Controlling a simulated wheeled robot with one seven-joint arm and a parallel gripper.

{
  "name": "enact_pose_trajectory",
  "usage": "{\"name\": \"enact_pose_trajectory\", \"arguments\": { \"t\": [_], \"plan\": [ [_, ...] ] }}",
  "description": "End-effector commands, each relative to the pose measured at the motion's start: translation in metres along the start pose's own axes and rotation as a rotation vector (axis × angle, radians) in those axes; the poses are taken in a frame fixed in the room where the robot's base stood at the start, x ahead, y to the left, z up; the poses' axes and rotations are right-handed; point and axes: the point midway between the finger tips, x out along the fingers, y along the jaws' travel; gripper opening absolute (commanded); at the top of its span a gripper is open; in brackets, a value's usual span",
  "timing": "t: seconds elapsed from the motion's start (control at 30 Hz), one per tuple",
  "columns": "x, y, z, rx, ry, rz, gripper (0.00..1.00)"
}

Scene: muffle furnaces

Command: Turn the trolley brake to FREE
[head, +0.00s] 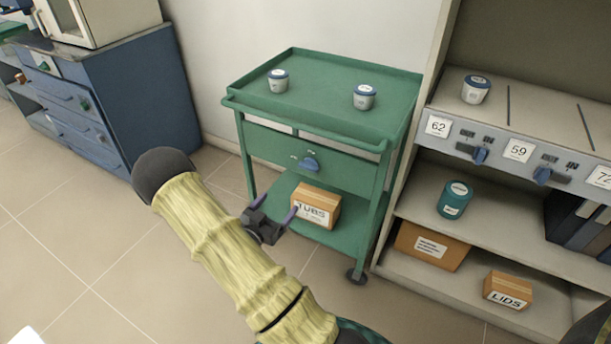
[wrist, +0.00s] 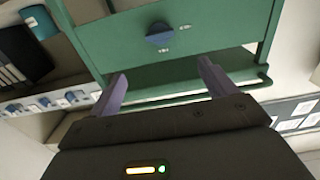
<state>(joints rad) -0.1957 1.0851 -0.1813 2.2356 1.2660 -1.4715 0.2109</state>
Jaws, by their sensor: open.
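The green trolley (head: 345,118) stands against the wall in the middle of the head view. Its brake is a blue knob (head: 309,163) on the front panel, with small white labels beside it that are too small to read surely. The knob also shows in the wrist view (wrist: 159,35), above the space between my fingers. My gripper (head: 274,208) is open and empty, in front of the trolley and lower than the knob. It is apart from the knob, and its fingers also show in the wrist view (wrist: 162,80).
Two lidded jars (head: 278,81) (head: 364,97) stand on the trolley top, and a TUBS box (head: 315,206) sits on its lower shelf. A shelf unit (head: 535,226) with blue switches is close on the right. A blue cabinet (head: 128,97) stands at left; the floor between is clear.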

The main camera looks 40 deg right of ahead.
Motion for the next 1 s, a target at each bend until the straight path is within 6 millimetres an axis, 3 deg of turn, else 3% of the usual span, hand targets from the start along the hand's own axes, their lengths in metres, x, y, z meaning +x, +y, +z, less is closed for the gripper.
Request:
{"name": "enact_pose_trajectory", "arguments": {
  "t": [0.37,1.0],
  "plan": [
    [0.013,0.0,0.0,0.002,-0.003,0.002,0.84],
    [0.121,0.001,0.001,0.003,-0.001,0.001,0.84]
  ]
}}
